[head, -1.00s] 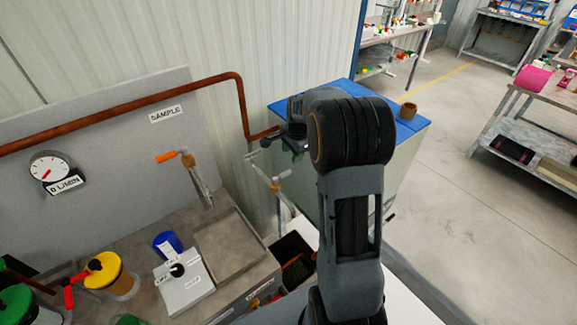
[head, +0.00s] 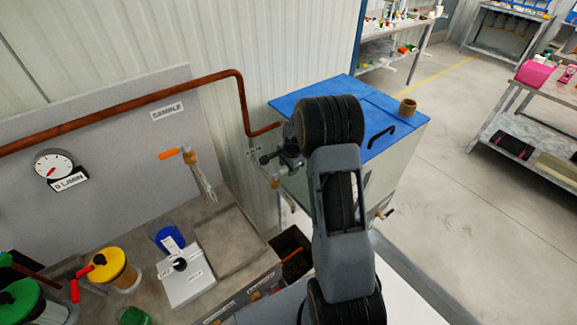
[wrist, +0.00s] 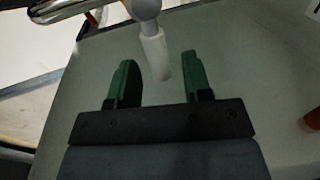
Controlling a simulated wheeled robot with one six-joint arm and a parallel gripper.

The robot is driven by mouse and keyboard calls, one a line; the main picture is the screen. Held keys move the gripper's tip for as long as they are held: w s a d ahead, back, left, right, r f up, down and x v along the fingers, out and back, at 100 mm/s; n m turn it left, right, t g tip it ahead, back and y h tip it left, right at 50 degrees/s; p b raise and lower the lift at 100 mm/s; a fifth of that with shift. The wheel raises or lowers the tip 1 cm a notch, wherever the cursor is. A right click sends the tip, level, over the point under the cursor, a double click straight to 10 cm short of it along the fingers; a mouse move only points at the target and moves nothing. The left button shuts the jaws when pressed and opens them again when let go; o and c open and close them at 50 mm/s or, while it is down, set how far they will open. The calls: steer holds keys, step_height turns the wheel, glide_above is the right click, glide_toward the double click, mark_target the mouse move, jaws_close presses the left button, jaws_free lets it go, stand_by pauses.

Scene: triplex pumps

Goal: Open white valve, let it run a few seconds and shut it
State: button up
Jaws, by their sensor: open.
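The white valve lever (wrist: 155,55) hangs from a round white hub in the wrist view. My gripper (wrist: 157,62) is open, with one green finger on each side of the lever's lower end. Gaps show on both sides, so it is not clamped; how deep the lever sits between the fingers I cannot tell. A shiny metal pipe (wrist: 60,10) runs into the hub from the upper left. In the head view my gripper (head: 274,156) is small and dark beside the blue-topped tank, and the white lever is mostly hidden there.
The blue-topped tank (head: 350,95) stands just behind and right of the valve. A copper pipe (head: 150,96) runs along the wall. A flow gauge (head: 53,165) is on the panel. Yellow (head: 106,264) and green (head: 15,300) lidded containers stand left.

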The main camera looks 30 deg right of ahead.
steer(key=shift+c, duration=0.3)
jaws_close()
